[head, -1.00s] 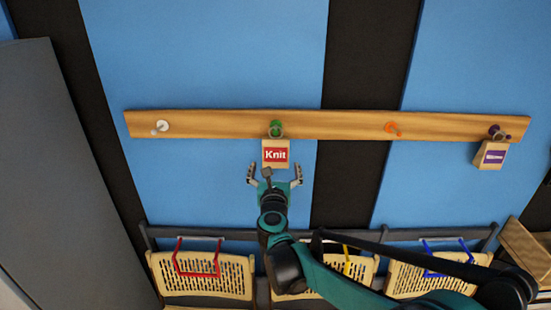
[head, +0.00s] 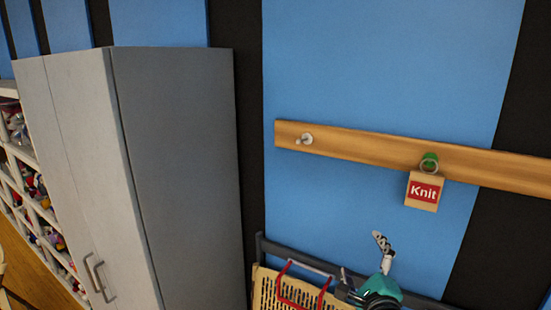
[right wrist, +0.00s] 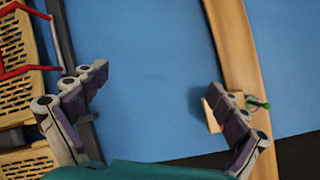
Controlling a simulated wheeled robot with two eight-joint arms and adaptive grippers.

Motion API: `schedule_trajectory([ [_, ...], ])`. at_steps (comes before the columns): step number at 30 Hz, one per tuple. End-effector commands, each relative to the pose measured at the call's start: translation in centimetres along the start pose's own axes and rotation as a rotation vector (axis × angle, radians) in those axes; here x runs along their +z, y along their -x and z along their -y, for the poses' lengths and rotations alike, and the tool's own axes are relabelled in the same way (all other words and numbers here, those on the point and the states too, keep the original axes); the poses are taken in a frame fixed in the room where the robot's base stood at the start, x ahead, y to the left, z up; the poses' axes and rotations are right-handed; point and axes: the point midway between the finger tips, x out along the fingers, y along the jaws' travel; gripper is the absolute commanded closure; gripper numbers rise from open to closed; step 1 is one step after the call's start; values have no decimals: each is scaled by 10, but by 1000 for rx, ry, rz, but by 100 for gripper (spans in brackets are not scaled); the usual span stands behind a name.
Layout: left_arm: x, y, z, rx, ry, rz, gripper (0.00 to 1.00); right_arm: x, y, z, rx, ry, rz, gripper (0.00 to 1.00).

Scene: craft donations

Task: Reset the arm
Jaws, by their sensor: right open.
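My right gripper (head: 366,259) is low in the head view, below and left of the "Knit" tag and apart from it. In the right wrist view its two fingers (right wrist: 158,82) are spread wide with only blue wall between them. The tan tag with a red "Knit" label (head: 424,191) hangs from the green peg (head: 429,160) on the wooden rail (head: 370,152). In the right wrist view a finger partly hides the tag (right wrist: 209,117), and the green peg (right wrist: 257,103) shows beside it. My left gripper is in neither view.
A white peg (head: 306,139) on the rail is empty. A tall grey cabinet (head: 175,180) stands left, with filled white shelves (head: 33,190) beyond. A beige basket with a red handle (head: 270,290) is below the rail, close to my right gripper.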

Motion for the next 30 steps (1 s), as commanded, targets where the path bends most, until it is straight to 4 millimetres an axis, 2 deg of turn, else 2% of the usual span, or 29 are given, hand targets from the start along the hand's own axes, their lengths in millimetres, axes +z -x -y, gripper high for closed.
schedule_trajectory([
  [1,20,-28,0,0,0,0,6,-7,8,-45,59,142,36,2],
  [5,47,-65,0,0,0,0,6,-15,34,-127,218,534,134,2],
  [6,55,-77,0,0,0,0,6,-21,43,-153,268,654,166,2],
  [8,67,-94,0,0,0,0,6,-33,58,-191,343,832,214,2],
  [12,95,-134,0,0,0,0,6,-76,99,-277,526,1234,334,2],
  [15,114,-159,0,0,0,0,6,-114,130,-327,658,1490,423,2],
  [18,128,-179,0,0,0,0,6,-150,156,-361,776,1693,502,2],
  [22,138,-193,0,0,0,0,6,-181,180,-384,886,1860,574,2],
  [25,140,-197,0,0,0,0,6,-192,189,-389,929,1919,603,2],
  [30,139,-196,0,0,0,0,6,-194,192,-388,943,1938,612,2],
])
